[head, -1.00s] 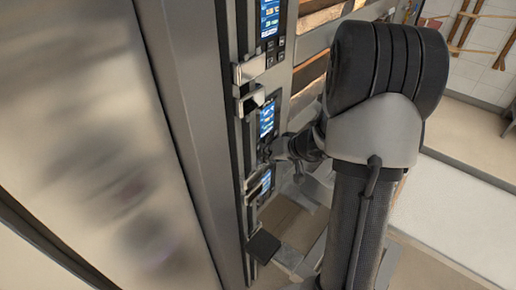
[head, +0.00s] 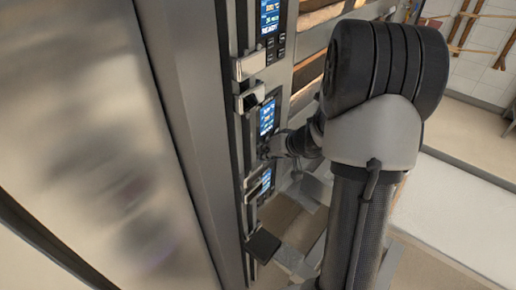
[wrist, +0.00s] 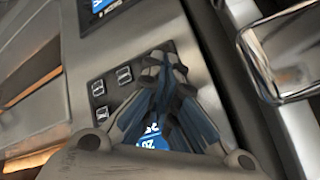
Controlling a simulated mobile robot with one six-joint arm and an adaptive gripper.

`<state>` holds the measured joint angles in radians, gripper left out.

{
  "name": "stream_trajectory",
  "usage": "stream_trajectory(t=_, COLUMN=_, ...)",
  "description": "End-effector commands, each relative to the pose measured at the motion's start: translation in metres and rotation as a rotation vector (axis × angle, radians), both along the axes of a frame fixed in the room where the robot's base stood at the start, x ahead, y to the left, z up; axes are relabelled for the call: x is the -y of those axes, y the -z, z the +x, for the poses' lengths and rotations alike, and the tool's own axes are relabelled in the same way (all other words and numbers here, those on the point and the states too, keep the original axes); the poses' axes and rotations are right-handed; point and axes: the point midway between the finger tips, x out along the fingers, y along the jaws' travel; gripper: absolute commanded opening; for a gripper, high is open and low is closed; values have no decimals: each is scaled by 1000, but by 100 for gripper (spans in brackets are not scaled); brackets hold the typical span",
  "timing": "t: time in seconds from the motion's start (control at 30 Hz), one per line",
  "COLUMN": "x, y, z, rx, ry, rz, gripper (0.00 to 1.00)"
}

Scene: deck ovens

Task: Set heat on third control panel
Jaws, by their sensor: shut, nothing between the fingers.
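Three control panels with blue screens show in the head view, one above the other: an upper panel (head: 270,18), a middle panel (head: 267,115) and a lower panel (head: 266,182). My gripper (head: 268,152) is at the column between the middle and lower screens, partly hidden by my arm. In the wrist view my gripper (wrist: 163,68) is shut and empty, its fingertips over dark square buttons (wrist: 124,75). Part of a blue screen (wrist: 152,136) shows behind the fingers, and another blue screen (wrist: 98,12) is at the top edge. I cannot tell whether the fingertips touch a button.
Metal door handles (head: 249,68) stick out beside the panels; one handle (wrist: 270,60) is close right of my gripper in the wrist view. A large steel door (head: 90,130) fills the left. Open floor (head: 460,125) lies at the right.

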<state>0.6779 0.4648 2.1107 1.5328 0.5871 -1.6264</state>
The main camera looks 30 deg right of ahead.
Motion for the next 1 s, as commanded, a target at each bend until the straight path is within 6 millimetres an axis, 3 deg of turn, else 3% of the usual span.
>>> stream_trajectory(t=1.0, x=-3, y=0, z=8, rx=0, ry=-1, rz=-1, gripper=0)
